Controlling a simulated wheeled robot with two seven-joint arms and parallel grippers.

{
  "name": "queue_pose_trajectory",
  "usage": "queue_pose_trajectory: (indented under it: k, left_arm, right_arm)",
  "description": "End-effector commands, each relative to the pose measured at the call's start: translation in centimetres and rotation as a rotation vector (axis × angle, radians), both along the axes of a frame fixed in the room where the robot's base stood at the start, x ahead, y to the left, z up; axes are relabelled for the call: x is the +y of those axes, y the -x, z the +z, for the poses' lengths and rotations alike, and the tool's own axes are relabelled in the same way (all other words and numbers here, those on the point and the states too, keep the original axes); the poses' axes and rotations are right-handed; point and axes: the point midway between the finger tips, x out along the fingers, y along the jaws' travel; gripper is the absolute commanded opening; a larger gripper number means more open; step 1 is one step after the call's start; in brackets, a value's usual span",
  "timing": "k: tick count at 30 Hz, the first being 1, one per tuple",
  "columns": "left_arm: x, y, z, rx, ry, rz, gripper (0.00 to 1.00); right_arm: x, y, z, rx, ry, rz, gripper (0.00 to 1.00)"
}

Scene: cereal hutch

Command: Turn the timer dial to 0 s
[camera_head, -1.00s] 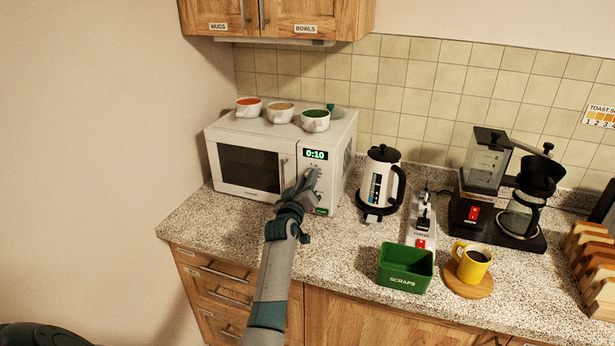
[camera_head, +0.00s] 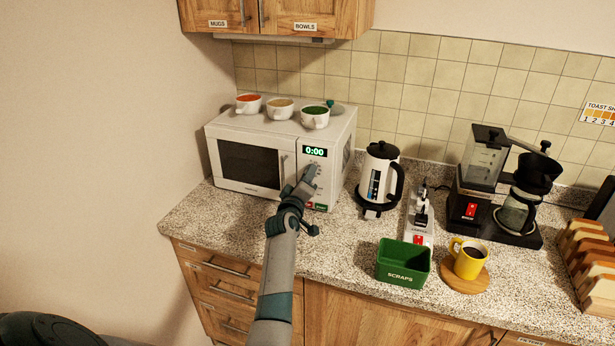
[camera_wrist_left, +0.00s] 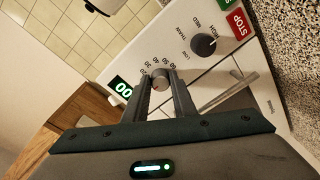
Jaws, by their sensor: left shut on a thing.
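The white microwave (camera_head: 210,142) stands at the back left of the counter. Its green display (camera_head: 315,152) reads 0:00 in the head view, and part of it shows in the left wrist view (camera_wrist_left: 122,90). My left gripper (camera_head: 311,172) is at the control panel. Most of the dial is hidden between the fingers. My right gripper is out of view.
A dark power knob (camera_wrist_left: 203,44) and a red STOP button (camera_wrist_left: 238,22) sit close by on the panel. Cups (camera_head: 281,108) stand on top of the microwave. A kettle (camera_head: 379,172) stands to its right.

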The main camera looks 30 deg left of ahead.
Motion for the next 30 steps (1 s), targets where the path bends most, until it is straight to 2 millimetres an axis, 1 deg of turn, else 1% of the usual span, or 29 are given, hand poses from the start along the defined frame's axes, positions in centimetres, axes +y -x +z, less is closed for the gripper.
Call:
queue_pose_trajectory:
  k: [1, 2, 3, 4, 14, 20, 26, 30]
  left_arm:
    - [-0.1, 0.0, -0.2, 0.003, 0.002, -0.001, 0.02]
    - [-0.1, 0.0, -0.2, 0.003, 0.002, -0.001, 0.26]
    - [-0.1, 0.0, -0.2, 0.003, 0.002, -0.001, 0.36]
    - [-0.1, 0.0, -0.2, 0.002, 0.002, -0.002, 0.43]
    - [0.0, 0.0, 0.0, 0.001, -0.001, -0.001, 0.43]
    - [-0.3, 0.7, -0.2, 0.001, -0.001, -0.001, 0.43]
    - [-0.9, 2.5, -0.3, 0.001, -0.001, -0.001, 0.43]
    - [-1.5, 4.4, -0.3, 0.0, 0.0, 0.0, 0.43]
  right_arm:
    - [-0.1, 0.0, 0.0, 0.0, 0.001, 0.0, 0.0]
    - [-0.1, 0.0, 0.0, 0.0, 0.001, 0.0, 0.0]
    - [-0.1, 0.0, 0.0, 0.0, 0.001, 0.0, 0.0]
    - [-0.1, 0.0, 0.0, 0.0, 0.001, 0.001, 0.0]
    - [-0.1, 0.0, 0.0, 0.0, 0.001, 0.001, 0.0]
    - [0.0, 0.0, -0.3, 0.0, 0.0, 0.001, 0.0]
    - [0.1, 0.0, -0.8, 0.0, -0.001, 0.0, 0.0]
    - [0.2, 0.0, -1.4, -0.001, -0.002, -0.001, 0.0]
